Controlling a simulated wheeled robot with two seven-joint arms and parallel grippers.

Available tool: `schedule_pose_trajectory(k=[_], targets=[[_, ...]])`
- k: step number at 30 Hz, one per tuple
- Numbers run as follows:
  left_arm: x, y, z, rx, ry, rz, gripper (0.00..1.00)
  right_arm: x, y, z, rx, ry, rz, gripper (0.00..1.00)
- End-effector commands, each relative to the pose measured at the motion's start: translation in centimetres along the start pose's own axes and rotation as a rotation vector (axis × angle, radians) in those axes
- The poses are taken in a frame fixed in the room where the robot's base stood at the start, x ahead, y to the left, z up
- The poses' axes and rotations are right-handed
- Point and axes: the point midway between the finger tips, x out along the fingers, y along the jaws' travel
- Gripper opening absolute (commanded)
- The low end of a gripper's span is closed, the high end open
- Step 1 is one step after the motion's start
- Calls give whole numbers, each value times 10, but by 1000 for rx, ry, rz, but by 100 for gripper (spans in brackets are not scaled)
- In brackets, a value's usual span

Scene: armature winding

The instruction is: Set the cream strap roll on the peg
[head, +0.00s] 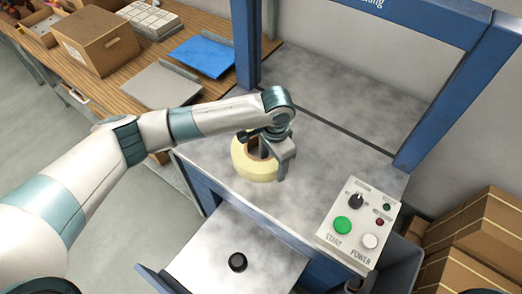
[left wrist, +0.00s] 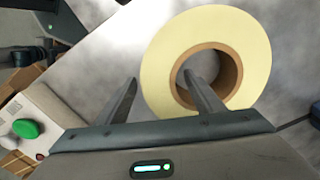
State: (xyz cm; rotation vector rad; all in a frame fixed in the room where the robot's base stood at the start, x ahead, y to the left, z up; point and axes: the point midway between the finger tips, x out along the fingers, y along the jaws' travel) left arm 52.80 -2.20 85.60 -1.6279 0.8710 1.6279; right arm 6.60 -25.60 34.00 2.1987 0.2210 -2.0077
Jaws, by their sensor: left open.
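The cream strap roll (head: 254,173) lies flat on the grey top of the blue-framed machine, with a brown core around its open hole. It also shows in the left wrist view (left wrist: 208,24). My left gripper (head: 268,160) is at the roll, open, with its fingers straddling one side of the ring. In the left wrist view (left wrist: 160,77), one finger overlaps the hole and the other is outside the rim. Contact cannot be told. A short black round post (head: 237,262) stands on the lower pulled-out shelf; whether it is the peg is unclear. My right gripper is not in view.
A control box (head: 358,225) with green and white buttons stands at the right of the machine top. Blue uprights (head: 246,45) rise behind. Cardboard boxes (head: 480,235) are at the right. A wooden bench (head: 130,75) holds a carton and a blue plate. The lower shelf (head: 205,250) is otherwise clear.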

Motion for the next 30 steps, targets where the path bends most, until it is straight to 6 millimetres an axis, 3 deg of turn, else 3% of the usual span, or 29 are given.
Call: schedule_pose_trajectory(k=[10,15,18,30], targets=[[0,0,0,0,0,0,59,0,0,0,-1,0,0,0],[0,0,0,0,0,0,18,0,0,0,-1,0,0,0],[0,0,0,0,0,0,0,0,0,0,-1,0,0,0],[-4,-1,-1,0,3,-2,0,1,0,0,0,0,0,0]])
